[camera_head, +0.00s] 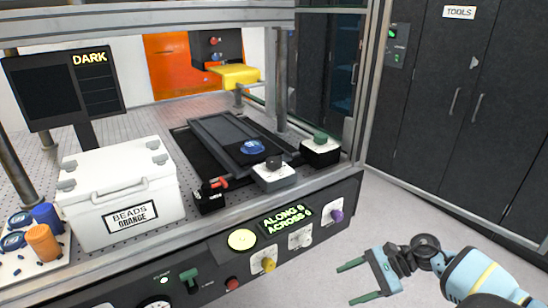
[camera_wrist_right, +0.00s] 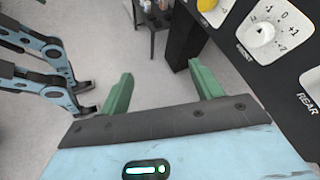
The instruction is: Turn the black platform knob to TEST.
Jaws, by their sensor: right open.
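A black knob (camera_head: 273,161) sits on top of a small light-grey box (camera_head: 274,178) at the front edge of the bench, in the head view. It looks like the platform knob, but its markings, including TEST, are too small to read, and its setting cannot be told. My right gripper (camera_head: 356,281) is open and empty, with green fingertips, low in front of the bench and well apart from the knob. The wrist view shows the same open gripper (camera_wrist_right: 161,88) with floor between its fingers; the black knob is not in that view. My left gripper does not show.
A green knob on a black box (camera_head: 320,149) stands right of the grey box, a black-and-red device (camera_head: 211,195) left. The front panel has a yellow knob (camera_head: 268,265), a purple knob (camera_head: 337,215) and a white dial (camera_wrist_right: 262,34). Floor right of the bench is clear.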

